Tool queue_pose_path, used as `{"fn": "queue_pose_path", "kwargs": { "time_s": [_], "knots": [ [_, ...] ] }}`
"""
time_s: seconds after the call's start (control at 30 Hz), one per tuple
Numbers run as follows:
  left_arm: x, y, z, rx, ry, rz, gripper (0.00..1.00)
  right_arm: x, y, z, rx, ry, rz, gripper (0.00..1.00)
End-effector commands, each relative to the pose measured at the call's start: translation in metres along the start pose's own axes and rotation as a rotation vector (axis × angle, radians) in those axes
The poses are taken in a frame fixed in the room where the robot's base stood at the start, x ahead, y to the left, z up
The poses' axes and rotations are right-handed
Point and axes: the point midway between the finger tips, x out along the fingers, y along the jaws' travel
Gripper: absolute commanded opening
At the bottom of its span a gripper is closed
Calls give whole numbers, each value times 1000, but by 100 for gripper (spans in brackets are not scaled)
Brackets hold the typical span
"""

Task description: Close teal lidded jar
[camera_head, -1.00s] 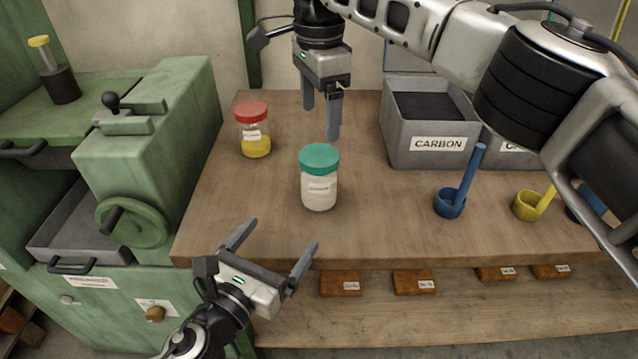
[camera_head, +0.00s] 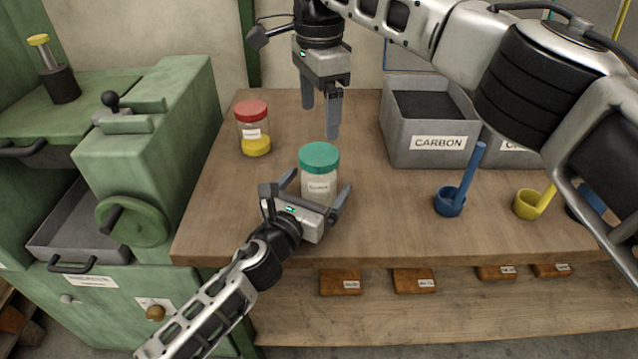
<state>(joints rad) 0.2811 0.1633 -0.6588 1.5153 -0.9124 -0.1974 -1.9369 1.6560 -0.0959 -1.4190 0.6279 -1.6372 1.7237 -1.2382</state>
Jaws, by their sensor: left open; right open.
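The teal lidded jar (camera_head: 319,172) stands upright on the wooden workbench, with its teal lid (camera_head: 319,156) seated on top and white contents below a small label. My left gripper (camera_head: 316,182) is open, with its fingers on either side of the jar's body; I cannot tell whether they touch it. The gripper hides the lower part of the jar. My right gripper (camera_head: 320,118) is open and empty, pointing down above the bench behind the jar.
A grey CARBON bin (camera_head: 428,140), a blue scoop (camera_head: 452,200) and a yellow scoop (camera_head: 529,204) are to the right. A green machine (camera_head: 150,140) borders the bench's left side.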

Motion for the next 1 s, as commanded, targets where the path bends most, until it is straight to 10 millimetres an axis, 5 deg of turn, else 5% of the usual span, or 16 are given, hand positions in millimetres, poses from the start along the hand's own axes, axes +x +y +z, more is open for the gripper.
{"fn": "queue_pose_path", "kwargs": {
  "time_s": [0.5,0.83,1.0],
  "knots": [
    [17,0,0,1,0,-1,94,0,0,0,0,0,0,83],
    [16,0,0,0,1,-1,5,0,0,0,11,0,0,83],
    [16,0,0,0,1,0,4,0,0,0,185,0,0,83]
  ]
}}
